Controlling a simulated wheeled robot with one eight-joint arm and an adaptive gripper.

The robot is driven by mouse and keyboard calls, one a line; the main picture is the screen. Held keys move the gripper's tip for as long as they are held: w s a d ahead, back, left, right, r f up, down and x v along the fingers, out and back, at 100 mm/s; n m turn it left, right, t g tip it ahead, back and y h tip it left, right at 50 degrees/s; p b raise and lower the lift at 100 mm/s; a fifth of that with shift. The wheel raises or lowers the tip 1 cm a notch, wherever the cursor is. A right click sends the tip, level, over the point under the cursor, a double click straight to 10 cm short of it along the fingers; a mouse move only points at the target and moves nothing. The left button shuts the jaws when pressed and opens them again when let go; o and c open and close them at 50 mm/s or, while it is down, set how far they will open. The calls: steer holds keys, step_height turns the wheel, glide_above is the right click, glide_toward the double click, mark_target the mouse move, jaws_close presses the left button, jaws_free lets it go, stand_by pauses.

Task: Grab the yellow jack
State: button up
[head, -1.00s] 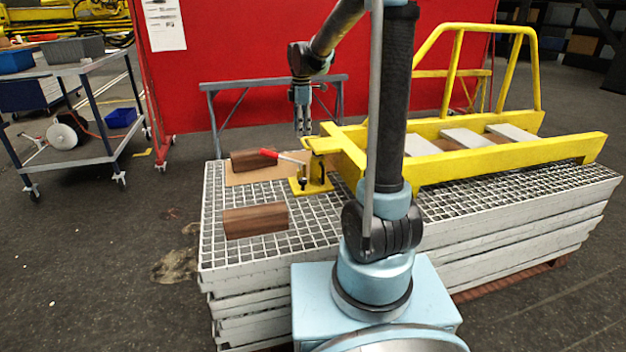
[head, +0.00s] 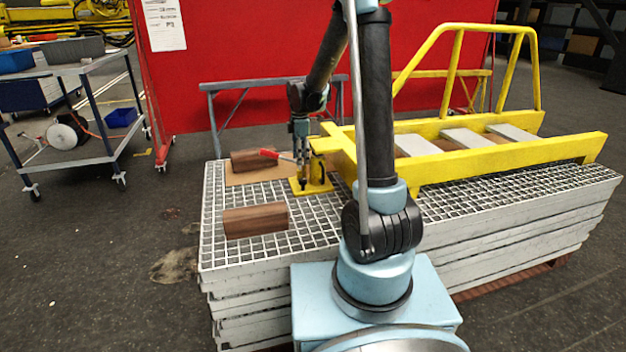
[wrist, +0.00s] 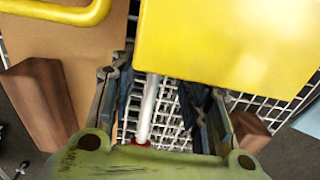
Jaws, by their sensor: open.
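The yellow jack (head: 312,186) stands on the white grating, with a flat base and an upright part beside the end of the yellow frame. A pale rod with a red grip (head: 268,153) reaches left from beside it. My gripper (head: 301,160) is open and points down at the jack's left and rear side, overlapping the rod in the head view. In the wrist view my open fingers (wrist: 165,90) straddle the pale rod (wrist: 148,108); I cannot tell whether they touch it. A large yellow surface (wrist: 235,40) fills the top there; I cannot tell which part it is.
The yellow frame (head: 510,156) lies on the stacked grating (head: 240,255) to the right. One wooden block (head: 256,220) lies in front and another (head: 252,160) behind on a brown board (head: 240,179). A red panel (head: 240,60) stands behind.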

mark_target(311, 172)
steer(key=shift+w+a+f, duration=0.1)
steer(key=shift+f, duration=1.4)
steer(key=shift+w+a+f, duration=0.1)
steer(key=shift+f, duration=1.35)
steer(key=shift+c, duration=0.5)
jaws_close()
